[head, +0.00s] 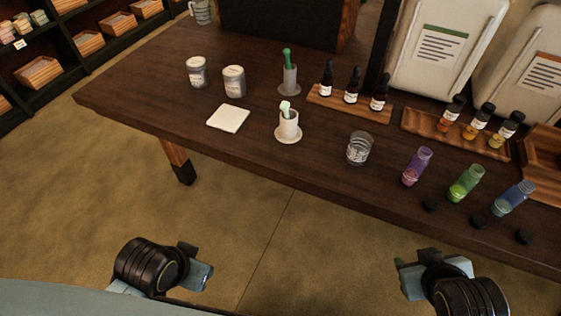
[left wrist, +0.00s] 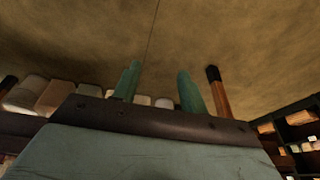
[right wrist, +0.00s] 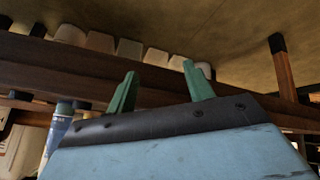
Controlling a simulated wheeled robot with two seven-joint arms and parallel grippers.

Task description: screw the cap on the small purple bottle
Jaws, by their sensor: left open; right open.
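A small purple bottle (head: 416,166) stands uncapped near the table's front edge in the head view. A black cap (head: 429,205) lies on the table just in front of it. A green bottle (head: 466,183) and a blue bottle (head: 513,198) stand to its right, with black caps (head: 478,222) and (head: 524,237) lying before them. My right gripper (head: 405,272) is in front of the table and below the bottles, apart from them; its green fingers (right wrist: 157,92) are spread and empty. My left gripper (head: 205,268) is over the floor at the left; its fingers (left wrist: 157,87) are spread and empty.
A glass (head: 359,148) stands left of the purple bottle. A wooden tray (head: 455,133) with several orange-labelled bottles and a rack of dropper bottles (head: 350,104) stand behind. A mortar-like white cup (head: 288,125), white coaster (head: 228,118) and two jars (head: 234,81) are farther left.

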